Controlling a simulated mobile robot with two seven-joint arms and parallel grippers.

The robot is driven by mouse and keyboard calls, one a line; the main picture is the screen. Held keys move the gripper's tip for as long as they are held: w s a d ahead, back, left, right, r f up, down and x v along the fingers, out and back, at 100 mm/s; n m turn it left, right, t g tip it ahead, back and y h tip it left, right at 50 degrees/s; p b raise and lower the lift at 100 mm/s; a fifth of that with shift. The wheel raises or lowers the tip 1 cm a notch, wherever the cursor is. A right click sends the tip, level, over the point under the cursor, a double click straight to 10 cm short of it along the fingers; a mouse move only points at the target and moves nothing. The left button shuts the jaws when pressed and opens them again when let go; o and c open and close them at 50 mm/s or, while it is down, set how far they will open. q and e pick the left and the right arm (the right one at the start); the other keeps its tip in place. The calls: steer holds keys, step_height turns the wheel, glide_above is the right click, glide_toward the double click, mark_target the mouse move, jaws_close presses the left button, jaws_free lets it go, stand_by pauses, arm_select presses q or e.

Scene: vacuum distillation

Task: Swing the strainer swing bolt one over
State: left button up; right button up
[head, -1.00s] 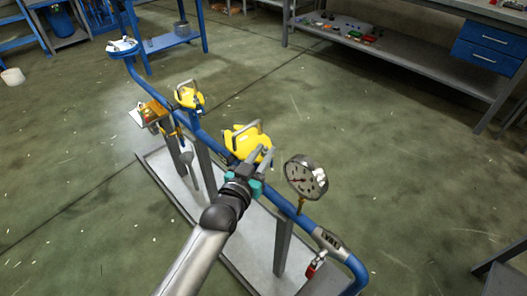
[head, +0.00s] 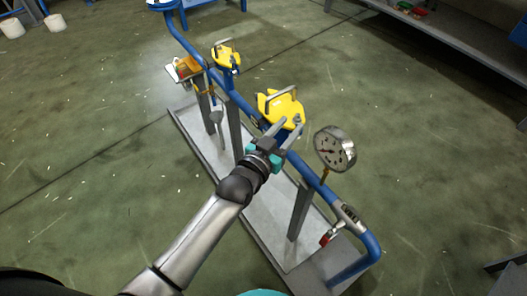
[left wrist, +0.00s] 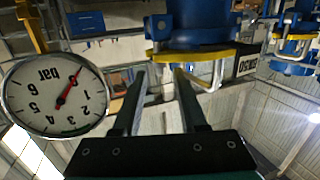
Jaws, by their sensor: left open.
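The near strainer has a yellow cover (head: 276,110) with a grey bar handle (head: 281,94), on the blue pipe. In the left wrist view, its yellow flange (left wrist: 215,53) appears upside down below a blue body (left wrist: 200,25), with a bent silver rod (left wrist: 217,76) beside it. My left gripper (head: 287,129) is open at the cover's near lower edge. In the left wrist view, its two fingers (left wrist: 160,75) are spread, with a pale bolt-like part (left wrist: 180,62) behind the gap. I cannot tell whether they touch it or which swing bolt it is. My right gripper is not in view.
A pressure gauge (head: 335,148) stands close to the right of my left gripper. A second yellow-covered strainer (head: 226,58) is farther up the pipe (head: 332,194). A red-handled valve (head: 329,237) hangs near the pipe's end. The floor beside the skid is clear.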

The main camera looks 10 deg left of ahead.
arm_select(q)
steer(key=p+v, duration=0.3)
steer(key=v, duration=0.9)
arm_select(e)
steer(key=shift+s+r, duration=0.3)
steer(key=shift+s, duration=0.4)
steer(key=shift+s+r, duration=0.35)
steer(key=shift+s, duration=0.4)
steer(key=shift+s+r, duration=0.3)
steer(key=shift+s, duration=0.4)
